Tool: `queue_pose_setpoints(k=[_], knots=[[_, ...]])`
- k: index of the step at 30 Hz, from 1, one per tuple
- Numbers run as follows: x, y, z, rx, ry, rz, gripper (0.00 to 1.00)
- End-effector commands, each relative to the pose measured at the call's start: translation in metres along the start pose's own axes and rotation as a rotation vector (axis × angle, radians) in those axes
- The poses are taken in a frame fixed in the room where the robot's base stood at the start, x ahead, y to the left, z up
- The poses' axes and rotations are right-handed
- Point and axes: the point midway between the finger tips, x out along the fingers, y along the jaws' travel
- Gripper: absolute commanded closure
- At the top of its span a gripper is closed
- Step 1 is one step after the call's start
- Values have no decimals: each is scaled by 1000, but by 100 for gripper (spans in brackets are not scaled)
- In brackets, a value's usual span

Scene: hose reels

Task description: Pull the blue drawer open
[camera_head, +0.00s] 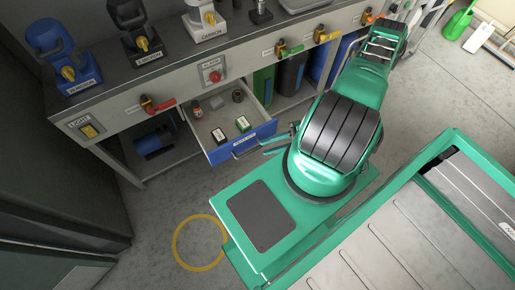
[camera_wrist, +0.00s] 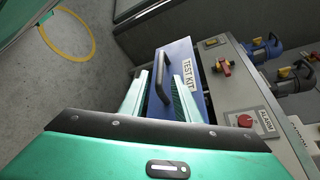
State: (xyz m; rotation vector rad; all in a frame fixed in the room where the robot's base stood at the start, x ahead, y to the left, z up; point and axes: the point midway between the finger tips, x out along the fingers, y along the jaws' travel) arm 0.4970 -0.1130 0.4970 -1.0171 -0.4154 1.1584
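The blue drawer (camera_head: 240,141), labelled TEST KIT, is pulled out from the bench in the head view, with its inside showing. Its blue front also shows in the wrist view (camera_wrist: 185,55), with a dark bar handle (camera_wrist: 159,82). The handle shows on the front in the head view too (camera_head: 243,152). My gripper (camera_wrist: 172,72) has its two fingers spread apart at the drawer front, with the handle between or just beyond them; contact cannot be told. In the head view my gripper (camera_head: 270,146) is beside the handle, partly hidden by my arm.
Small boxes and cans lie in the drawer, including a green-and-white box (camera_head: 243,124). A yellow ring (camera_head: 178,244) marks the floor. Floor in front of the drawer's left side is clear.

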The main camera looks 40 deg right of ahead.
Motion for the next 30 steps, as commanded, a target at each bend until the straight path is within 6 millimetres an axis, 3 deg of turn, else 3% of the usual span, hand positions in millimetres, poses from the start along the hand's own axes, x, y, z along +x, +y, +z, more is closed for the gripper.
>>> queue_pose_setpoints(k=[7,26,30], knots=[[-23,0,-1,-1,2,0,71],[-25,0,-1,0,0,2,71],[-33,-7,-2,-8,-10,43,71]])
